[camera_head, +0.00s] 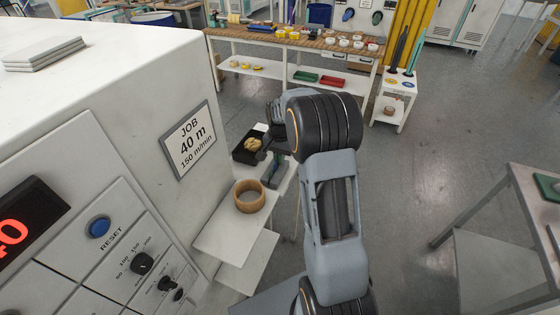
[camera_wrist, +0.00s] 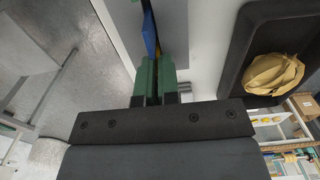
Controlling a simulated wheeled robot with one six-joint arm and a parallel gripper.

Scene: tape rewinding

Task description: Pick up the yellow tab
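In the head view my gripper (camera_head: 272,168) is small and partly hidden by my arm, close to the black tray and over the white shelf. No yellow tab can be made out there.
A black tray (camera_wrist: 238,62) with a crumpled tan wad (camera_wrist: 273,73) lies right of the fingers in the wrist view. A cardboard ring (camera_head: 249,197) stands on the white shelf (camera_head: 215,236) by the machine (camera_head: 120,80). Open floor (camera_head: 425,180) lies to the right.

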